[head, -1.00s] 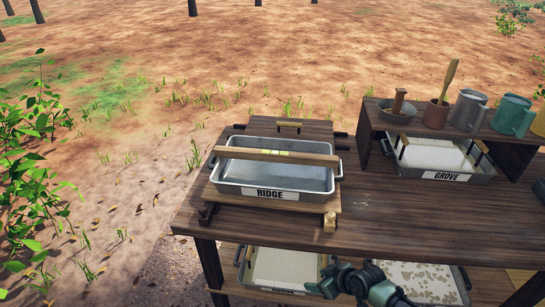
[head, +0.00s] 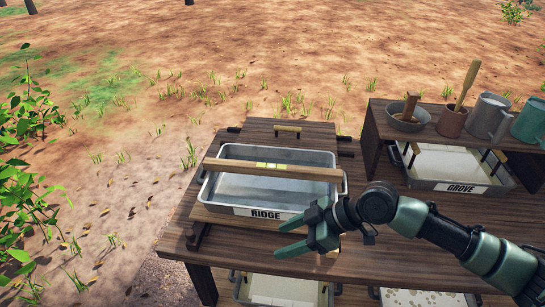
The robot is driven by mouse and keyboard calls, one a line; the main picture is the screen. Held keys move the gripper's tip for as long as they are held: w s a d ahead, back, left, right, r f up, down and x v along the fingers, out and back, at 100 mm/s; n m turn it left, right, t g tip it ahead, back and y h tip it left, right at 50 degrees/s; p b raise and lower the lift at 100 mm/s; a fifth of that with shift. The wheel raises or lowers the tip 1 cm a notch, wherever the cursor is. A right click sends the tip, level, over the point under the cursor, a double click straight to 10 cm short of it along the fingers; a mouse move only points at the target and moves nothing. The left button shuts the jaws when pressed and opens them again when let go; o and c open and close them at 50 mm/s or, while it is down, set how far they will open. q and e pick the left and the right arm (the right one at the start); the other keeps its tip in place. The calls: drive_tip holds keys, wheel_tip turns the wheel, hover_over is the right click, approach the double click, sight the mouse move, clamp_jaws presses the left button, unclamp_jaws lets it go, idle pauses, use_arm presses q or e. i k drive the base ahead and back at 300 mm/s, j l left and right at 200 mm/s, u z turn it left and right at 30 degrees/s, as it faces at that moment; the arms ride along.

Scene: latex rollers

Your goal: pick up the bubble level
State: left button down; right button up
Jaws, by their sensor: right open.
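The bubble level (head: 308,172) is a long wooden bar with a yellow-green vial at its middle. In the head view it lies across the metal tray labelled RIDGE (head: 262,212), from the left side to the right side. My right gripper (head: 279,240) is open and empty. It is in front of the tray's near right part, nearer the camera than the level and apart from it. Its fingers point left. My left gripper is not in view.
The RIDGE tray sits on a wooden stand on the dark table (head: 385,250). To the right, a raised shelf (head: 432,129) holds a bowl, a pot with a wooden tool and metal jugs. The GROVE tray (head: 462,186) is under it. More trays stand below the tabletop.

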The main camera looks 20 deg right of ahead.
sight(242, 167)
drive_tip(key=i+l, duration=0.25)
drive_tip(key=i, duration=0.25)
drive_tip(key=i+l, duration=0.2)
drive_tip(key=i, duration=0.3)
